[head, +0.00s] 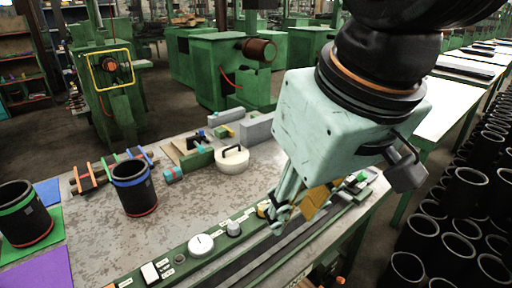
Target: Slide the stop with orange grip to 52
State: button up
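My gripper (279,221) points down over the rail at the front of the workbench, its pale housing above. Its fingers look close to the rail, but I cannot see whether they are apart or touching anything. An orange-yellow piece (315,202), perhaps the orange grip of the stop, shows just right of the fingers, partly hidden by the gripper. A long dark rail (245,268) runs along the bench's front edge beside a green panel (178,271). Small white labels sit on the panel; their numbers are too small to read, and I cannot make out the 52 mark.
A white dial (201,245) and a grey knob (233,229) stand on the panel left of my gripper. Two dark sleeves, one with blue and red bands (134,188), stand at the bench's left. A round white lidded object (232,159) stands behind. Many black sleeves (462,190) fill the right.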

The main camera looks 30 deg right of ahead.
jog(key=w+d+r+g+p, duration=0.1)
jog(key=w+d, duration=0.4)
jog(key=w, duration=0.5)
jog(key=w+d+r+n+g+h+p, duration=0.1)
jog(key=w+d+g, duration=0.1)
jog(key=w+d, duration=0.6)
jog(key=w+d+r+g+p, duration=0.1)
jog(key=w+d, duration=0.2)
jog(key=w, duration=0.8)
jog(key=w+d+f+n+g+p, duration=0.1)
jog(key=w+d+f+g, duration=0.1)
jog(key=w+d+f, duration=0.6)
jog(key=w+d+f+g+p, duration=0.2)
jog(key=w+d+f, duration=0.6)
jog(key=d+f, duration=0.6)
jog(key=shift+w+d+n, duration=0.25)
jog(key=shift+d+n, duration=0.15)
jog(key=shift+d, duration=0.85)
jog(key=shift+f, duration=0.2)
jog(key=shift+b+x, duration=1.2)
jog(key=shift+x, duration=5.6)
jog(key=shift+s, duration=0.1)
